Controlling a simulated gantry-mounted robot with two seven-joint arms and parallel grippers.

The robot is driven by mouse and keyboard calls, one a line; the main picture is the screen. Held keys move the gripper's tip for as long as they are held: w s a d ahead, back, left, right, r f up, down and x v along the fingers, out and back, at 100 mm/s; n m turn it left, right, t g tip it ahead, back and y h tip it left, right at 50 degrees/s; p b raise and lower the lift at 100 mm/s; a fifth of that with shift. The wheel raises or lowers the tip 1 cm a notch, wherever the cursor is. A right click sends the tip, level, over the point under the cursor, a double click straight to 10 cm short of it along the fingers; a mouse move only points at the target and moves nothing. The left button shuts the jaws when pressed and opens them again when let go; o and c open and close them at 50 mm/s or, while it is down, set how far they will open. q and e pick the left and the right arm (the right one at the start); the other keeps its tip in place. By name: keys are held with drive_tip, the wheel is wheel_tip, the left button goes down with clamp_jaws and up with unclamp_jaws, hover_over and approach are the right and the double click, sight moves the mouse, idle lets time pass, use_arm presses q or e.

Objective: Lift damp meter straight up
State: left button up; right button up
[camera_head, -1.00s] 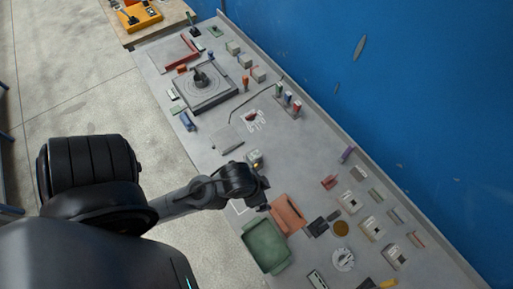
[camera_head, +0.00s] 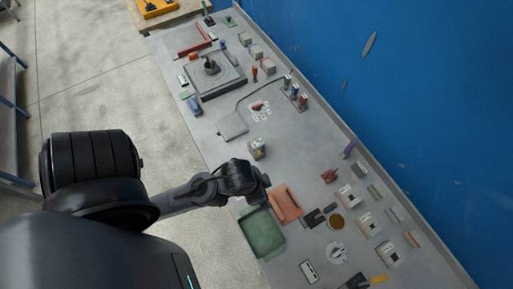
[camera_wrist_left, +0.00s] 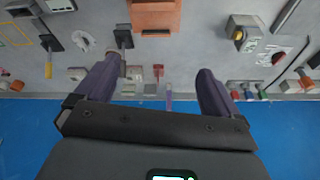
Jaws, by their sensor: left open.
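A small upright grey box with a dark and yellow face (camera_head: 257,148) stands on the grey bench; it may be the damp meter, but I cannot be sure. It also seems to show in the left wrist view (camera_wrist_left: 243,34), at the upper right, outside the jaws. My left gripper (camera_wrist_left: 155,88) is open, with its two fingers wide apart and nothing held between them. In the head view my left wrist (camera_head: 243,180) is below the box and apart from it; the fingertips are hard to make out. My right gripper is not in view.
An orange tray (camera_head: 285,204) and a green tray (camera_head: 262,234) lie just below and right of my left wrist. Several small blocks and tools lie further right. A turntable-like plate (camera_head: 213,75) sits at the upper left. A blue wall (camera_head: 400,100) runs behind the bench.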

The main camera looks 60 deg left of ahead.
use_arm(q)
drive_tip(key=shift+a, duration=0.35)
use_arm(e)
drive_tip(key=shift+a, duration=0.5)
